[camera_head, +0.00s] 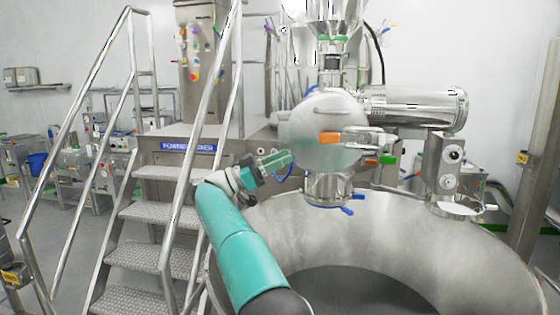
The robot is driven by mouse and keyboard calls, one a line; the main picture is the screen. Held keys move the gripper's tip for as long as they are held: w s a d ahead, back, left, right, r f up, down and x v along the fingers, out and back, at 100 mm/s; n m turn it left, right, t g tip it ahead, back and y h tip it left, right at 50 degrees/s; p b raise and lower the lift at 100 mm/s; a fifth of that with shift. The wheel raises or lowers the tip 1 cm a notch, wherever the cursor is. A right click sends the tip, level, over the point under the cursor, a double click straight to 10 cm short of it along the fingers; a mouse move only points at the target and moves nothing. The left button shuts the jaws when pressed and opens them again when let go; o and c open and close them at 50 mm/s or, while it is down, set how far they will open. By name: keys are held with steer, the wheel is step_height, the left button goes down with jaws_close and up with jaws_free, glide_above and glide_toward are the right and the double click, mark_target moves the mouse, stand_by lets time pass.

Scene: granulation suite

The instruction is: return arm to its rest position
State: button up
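My arm (238,250) is teal with a dark base and a white and dark wrist. It reaches up from the bottom of the picture and is stretched forward, not folded. My gripper (277,160) is at its end, pointing right toward the round steel housing (325,110). Green, partly see-through finger parts show at its tip. They are too small to tell whether they are open or shut, and I see no object held. I cannot tell whether the gripper touches the housing.
A large round steel vessel (470,250) fills the lower right, below the housing. Steel steps (150,256) with handrails (213,105) stand close on the left of my arm. A control cabinet (195,60) stands behind. Open floor (75,240) shows at the far left.

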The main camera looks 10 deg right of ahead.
steer(key=w+d+r+n+t+y, duration=0.25)
steer(key=r+n+t+y, duration=0.55)
steer(key=r+n+t, duration=0.8)
steer(key=s+d+f+g+y, duration=0.1)
steer(key=s+f+g+y, duration=0.3)
steer(key=s+f, duration=0.9)
steer(key=s+d+f+n+g+y, duration=0.1)
steer(key=s+f+y, duration=0.4)
steer(key=s+f, duration=0.9)
steer(key=s+d+f+g+y, duration=0.3)
steer(key=s+f+g+y, duration=0.2)
steer(key=s+f, duration=0.8)
steer(key=s+g, duration=0.1)
steer(key=s, duration=0.2)
steer(key=shift+s+f+g+y, duration=0.15)
steer(key=shift+s+g+y, duration=0.15)
steer(key=shift+s, duration=0.1)
